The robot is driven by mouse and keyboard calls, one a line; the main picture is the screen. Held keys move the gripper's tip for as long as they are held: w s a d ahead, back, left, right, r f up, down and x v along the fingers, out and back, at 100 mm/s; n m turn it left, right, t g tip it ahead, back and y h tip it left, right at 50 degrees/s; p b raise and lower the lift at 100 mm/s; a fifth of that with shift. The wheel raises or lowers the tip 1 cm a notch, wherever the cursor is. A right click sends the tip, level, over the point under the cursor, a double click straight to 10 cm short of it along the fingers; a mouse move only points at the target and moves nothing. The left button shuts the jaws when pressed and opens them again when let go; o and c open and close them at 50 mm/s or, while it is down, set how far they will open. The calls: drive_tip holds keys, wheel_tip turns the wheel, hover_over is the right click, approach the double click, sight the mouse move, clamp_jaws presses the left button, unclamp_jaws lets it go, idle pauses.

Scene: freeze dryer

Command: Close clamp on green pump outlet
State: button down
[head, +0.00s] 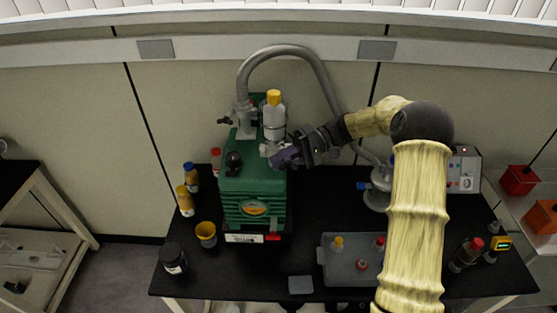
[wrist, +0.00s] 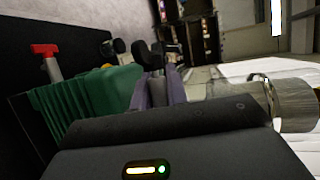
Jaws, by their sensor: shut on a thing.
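The green pump (head: 255,190) stands on the black bench, left of centre. A grey hose fitting rises from its back left, and a clear vessel with a yellow cap (head: 273,97) stands at its back right. My gripper (head: 284,157) reaches in from the right to the pump's upper right side, just below this vessel. In the wrist view its purple fingers (wrist: 166,86) are close together, beside the green pump body (wrist: 88,103). A dark part, apparently the clamp (wrist: 151,56), shows at the fingertips. The fingers hide most of it, so its exact pose cannot be told.
A grey hose (head: 290,50) arches over the pump to a metal fitting at right. Bottles and a yellow cup (head: 206,233) stand left of the pump. A grey tray (head: 340,272) with small capped vials lies front right, near my arm. A silver cylinder (wrist: 240,92) is close beside the fingers.

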drive_tip(key=c, duration=1.5)
unclamp_jaws()
drive_tip(key=shift+w, duration=0.1)
drive_tip(key=shift+o, duration=0.6)
drive_tip(key=shift+w+d+f, duration=0.1)
drive_tip(key=shift+w, duration=0.05)
drive_tip(key=shift+s, duration=0.2)
drive_tip(key=shift+w+d, duration=0.25)
drive_tip(key=shift+d, duration=0.15)
drive_tip(key=b+v, duration=0.3)
drive_tip(key=v, duration=1.4)
drive_tip(key=shift+s, duration=0.2)
